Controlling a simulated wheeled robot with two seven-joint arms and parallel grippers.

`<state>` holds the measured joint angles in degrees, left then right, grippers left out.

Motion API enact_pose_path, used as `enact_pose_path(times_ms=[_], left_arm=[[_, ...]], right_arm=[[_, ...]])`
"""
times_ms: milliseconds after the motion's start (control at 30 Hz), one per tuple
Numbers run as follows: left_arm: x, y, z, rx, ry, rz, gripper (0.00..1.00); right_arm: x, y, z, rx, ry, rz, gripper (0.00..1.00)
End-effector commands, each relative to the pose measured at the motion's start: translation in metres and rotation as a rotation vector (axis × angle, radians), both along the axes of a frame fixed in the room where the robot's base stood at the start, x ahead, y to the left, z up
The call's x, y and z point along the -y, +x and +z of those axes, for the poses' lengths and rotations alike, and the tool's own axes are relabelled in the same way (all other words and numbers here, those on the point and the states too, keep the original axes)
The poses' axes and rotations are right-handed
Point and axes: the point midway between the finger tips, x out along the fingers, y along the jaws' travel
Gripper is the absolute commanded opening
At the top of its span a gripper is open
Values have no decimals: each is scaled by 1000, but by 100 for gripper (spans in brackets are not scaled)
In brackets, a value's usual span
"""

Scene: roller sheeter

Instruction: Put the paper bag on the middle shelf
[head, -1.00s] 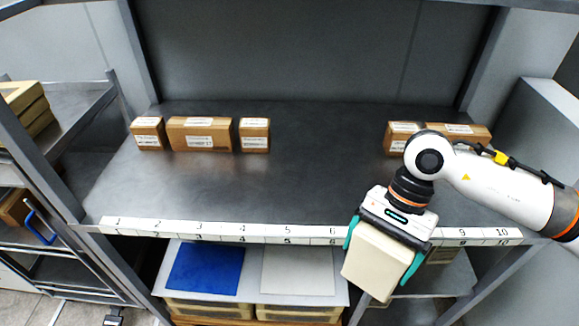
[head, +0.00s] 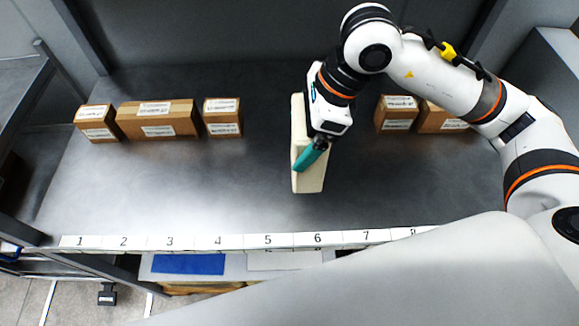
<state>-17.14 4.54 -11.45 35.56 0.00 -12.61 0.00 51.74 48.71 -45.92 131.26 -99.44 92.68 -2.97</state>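The paper bag (head: 309,180) is a cream block-shaped bag. It is over the grey middle shelf (head: 215,190), between the left and right groups of boxes. My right gripper (head: 311,157) is shut on the bag from above and the right; one teal finger shows against its side and the other is hidden. I cannot tell whether the bag's underside touches the shelf. My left gripper is not in view.
Several brown boxes (head: 158,120) stand at the shelf's back left, and others (head: 397,113) at the back right, near my arm. A numbered strip (head: 268,241) runs along the front edge. The shelf's left front is bare.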

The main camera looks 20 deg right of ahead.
Motion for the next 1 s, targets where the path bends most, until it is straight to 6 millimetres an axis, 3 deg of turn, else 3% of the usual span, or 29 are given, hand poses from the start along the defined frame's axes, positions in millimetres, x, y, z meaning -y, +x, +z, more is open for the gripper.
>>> enact_pose_path(times_ms=[200, 700, 1000], left_arm=[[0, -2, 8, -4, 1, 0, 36], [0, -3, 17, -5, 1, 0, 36], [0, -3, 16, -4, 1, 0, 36]], right_arm=[[0, -1, -35, -5, 0, -1, 41], [0, 0, -85, -1, 0, 0, 41], [0, 0, -89, 2, 1, 1, 41]])
